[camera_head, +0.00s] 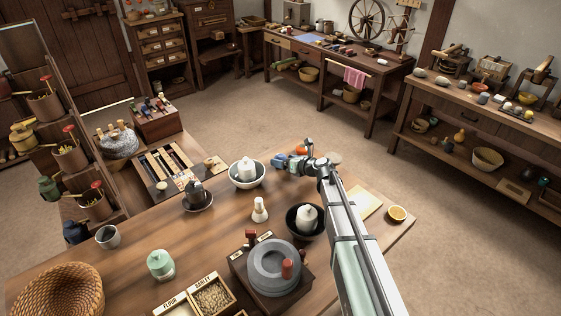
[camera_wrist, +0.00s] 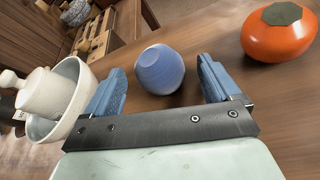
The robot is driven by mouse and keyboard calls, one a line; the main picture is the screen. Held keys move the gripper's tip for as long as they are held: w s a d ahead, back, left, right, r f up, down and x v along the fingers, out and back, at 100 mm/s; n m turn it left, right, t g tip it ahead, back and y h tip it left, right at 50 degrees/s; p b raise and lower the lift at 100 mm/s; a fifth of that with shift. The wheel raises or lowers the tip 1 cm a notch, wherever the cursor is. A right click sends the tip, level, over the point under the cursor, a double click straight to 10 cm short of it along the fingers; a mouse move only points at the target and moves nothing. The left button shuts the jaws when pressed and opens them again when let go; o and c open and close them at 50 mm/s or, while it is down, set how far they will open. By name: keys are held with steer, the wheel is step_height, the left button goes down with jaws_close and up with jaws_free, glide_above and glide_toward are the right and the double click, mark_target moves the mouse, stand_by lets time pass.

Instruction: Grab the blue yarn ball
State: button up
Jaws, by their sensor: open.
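The blue yarn ball (camera_wrist: 160,69) is a round, ridged blue ball on the wooden table in the wrist view. It shows between my two blue fingertips, with a gap on each side. My gripper (camera_wrist: 161,85) is open and empty. In the head view my gripper (camera_head: 284,160) is low over the table's far edge, right of a white bowl. There I cannot clearly tell the ball from my blue fingers.
An orange round thing (camera_wrist: 279,33) with a dark top sits right of my gripper in the wrist view. A pale bowl (camera_wrist: 70,75) holding a white lidded piece is close on the left. A dark bowl (camera_head: 292,221) and stone quern (camera_head: 273,268) stand nearer in the head view.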

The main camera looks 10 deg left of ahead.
steer(key=c, duration=1.1)
steer(key=shift+r, duration=0.1)
